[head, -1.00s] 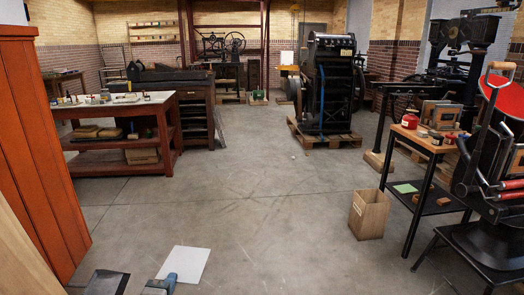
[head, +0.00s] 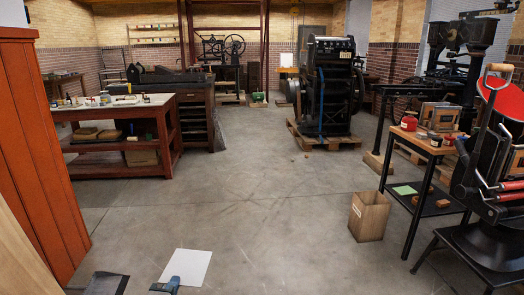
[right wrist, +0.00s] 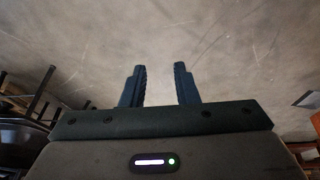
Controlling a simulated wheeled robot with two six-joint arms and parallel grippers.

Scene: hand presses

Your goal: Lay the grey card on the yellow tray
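A flat whitish-grey sheet (head: 188,265) shows at the bottom of the head view, left of centre. I cannot tell whether it is the grey card, nor whether it is held or lies on the floor. My left gripper (head: 167,286) is at its near edge, mostly cut off by the frame, so its hold is unclear. My right gripper (right wrist: 159,86) is open and empty, with bare floor behind its fingers in the right wrist view.
A red-brown workbench (head: 120,135) stands at left behind an orange cabinet (head: 38,150). An open cardboard box (head: 369,217) stands beside a small side table (head: 421,145) at right. A black press (head: 328,95) stands on a pallet further back. The middle floor is clear.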

